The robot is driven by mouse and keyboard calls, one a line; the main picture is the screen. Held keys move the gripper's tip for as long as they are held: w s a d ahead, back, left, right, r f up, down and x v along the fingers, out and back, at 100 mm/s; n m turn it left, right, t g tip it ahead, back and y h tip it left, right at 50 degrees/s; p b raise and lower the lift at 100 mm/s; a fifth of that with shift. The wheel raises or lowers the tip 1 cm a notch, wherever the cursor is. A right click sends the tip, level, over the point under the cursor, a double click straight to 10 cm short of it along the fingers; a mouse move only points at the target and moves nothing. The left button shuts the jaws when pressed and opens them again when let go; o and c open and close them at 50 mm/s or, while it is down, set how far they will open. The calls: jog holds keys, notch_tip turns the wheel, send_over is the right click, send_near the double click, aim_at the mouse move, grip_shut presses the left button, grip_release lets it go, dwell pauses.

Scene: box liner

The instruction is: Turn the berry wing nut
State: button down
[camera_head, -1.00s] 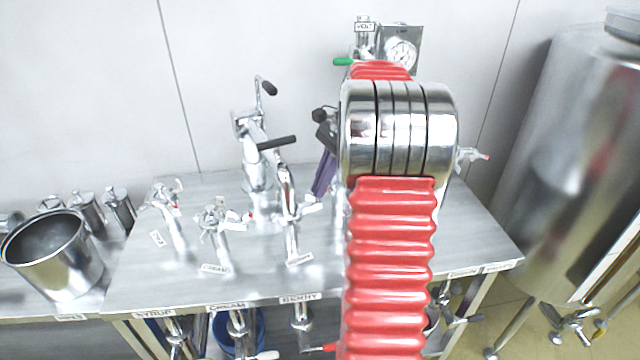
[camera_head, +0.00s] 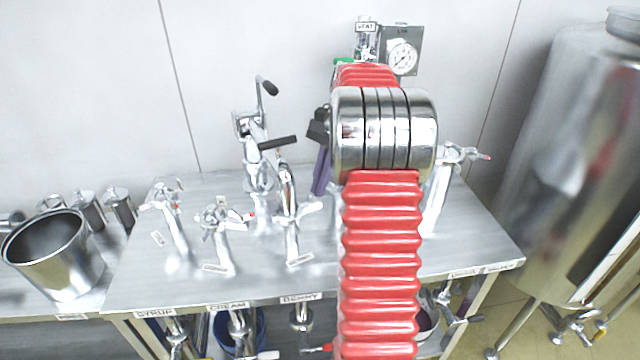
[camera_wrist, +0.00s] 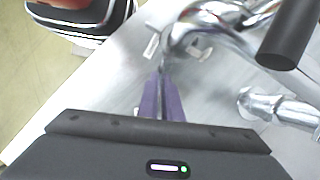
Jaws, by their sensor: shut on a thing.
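The berry wing nut (camera_head: 312,207) is a small pale wing on the chrome berry tap (camera_head: 290,235), behind the BERRY label (camera_head: 300,299) on the bench edge. My gripper (camera_head: 319,190) has purple fingers and reaches down to the wing nut from the upper right, partly behind my red arm. In the wrist view my gripper (camera_wrist: 163,75) has its fingers pressed close together, shut on the wing nut, which they mostly hide. The chrome tap body (camera_wrist: 195,35) is just beyond the fingertips.
A black lever (camera_head: 277,142) on a tall chrome fitting stands close to my fingers; the lever (camera_wrist: 290,35) also shows in the wrist view. Cream (camera_head: 222,240) and syrup (camera_head: 170,215) taps stand left. A steel pot (camera_head: 55,255) is far left, a large tank (camera_head: 570,170) right.

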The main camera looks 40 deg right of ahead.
jog(key=n, duration=0.2)
jog(key=w+n+g, duration=0.1)
jog(key=shift+n+h, duration=0.3)
jog(key=shift+n, duration=0.1)
jog(key=shift+w+a+n+g+h, duration=0.1)
jog(key=shift+n+g+h, duration=0.2)
jog(key=shift+n+g, duration=0.85)
jog(key=shift+n+t, duration=0.45)
jog(key=shift+n, duration=0.1)
jog(key=c, duration=1.9)
grip_release()
jog(key=shift+c, duration=0.2)
jog(key=shift+r, duration=0.1)
jog(key=v, duration=0.7)
jog(key=shift+o, duration=0.5)
